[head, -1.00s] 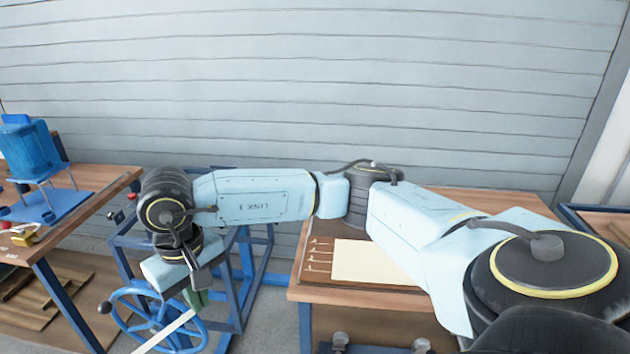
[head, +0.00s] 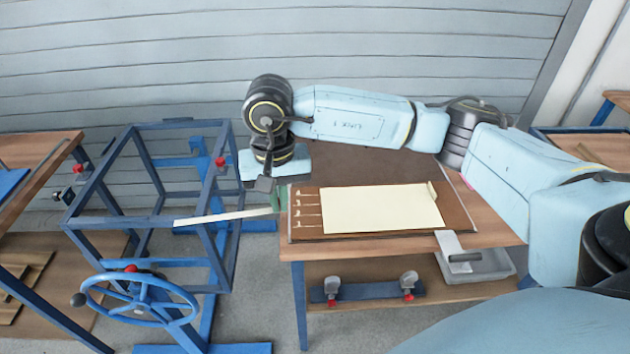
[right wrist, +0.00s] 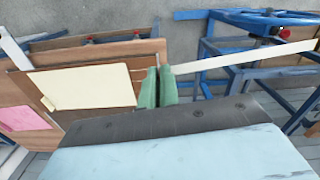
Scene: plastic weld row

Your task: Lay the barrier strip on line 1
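My right gripper (head: 278,199) has green fingers and is shut on one end of the barrier strip (head: 222,217), a long thin white strip. The strip sticks out to the left over the blue frame, just off the table's left edge. In the right wrist view the green fingers (right wrist: 156,88) pinch the end of the strip (right wrist: 245,57). A brown board (head: 380,231) on the table carries a cream sheet (head: 380,208) and several short pale line marks (head: 306,208) at its left side. I cannot read which mark is line 1. My left gripper is out of view.
The wooden table (head: 497,233) has a grey tray (head: 483,266) and a blue bar with clamps (head: 367,291) below. A blue frame (head: 150,222) with a handwheel (head: 138,301) stands left. A pink sheet (right wrist: 28,118) lies beyond the cream sheet.

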